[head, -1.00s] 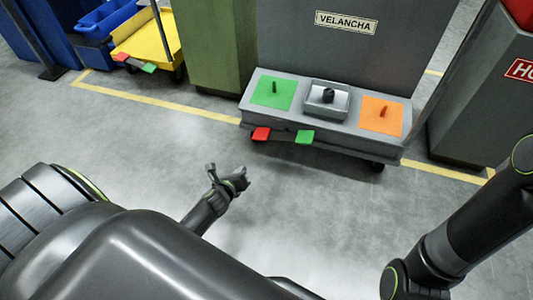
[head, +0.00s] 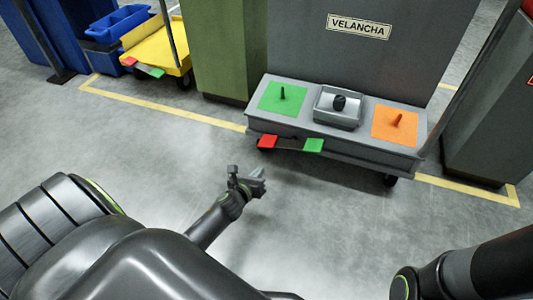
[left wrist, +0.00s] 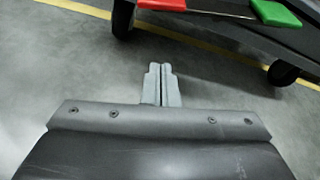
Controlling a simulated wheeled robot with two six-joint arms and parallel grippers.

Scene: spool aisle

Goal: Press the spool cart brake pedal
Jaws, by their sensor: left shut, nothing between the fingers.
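The grey spool cart (head: 340,143) stands ahead with a VELANCHA sign on its upright panel. A red pedal (head: 267,142) and a green pedal (head: 313,145) stick out low at its front, joined by a thin bar. In the left wrist view the red pedal (left wrist: 160,4) and green pedal (left wrist: 275,12) show at the top edge, partly cut off. My left gripper (head: 261,182) is shut and empty, in front of the pedals and apart from them. Its closed fingers (left wrist: 162,82) point toward the cart in the left wrist view. My right gripper is out of view.
The cart deck has a green pad (head: 273,101), a grey tray (head: 325,118) and an orange pad (head: 388,132). A yellow cart (head: 158,60) with similar pedals stands at the back left. A yellow floor line (head: 165,111) runs past. The floor before the cart is clear.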

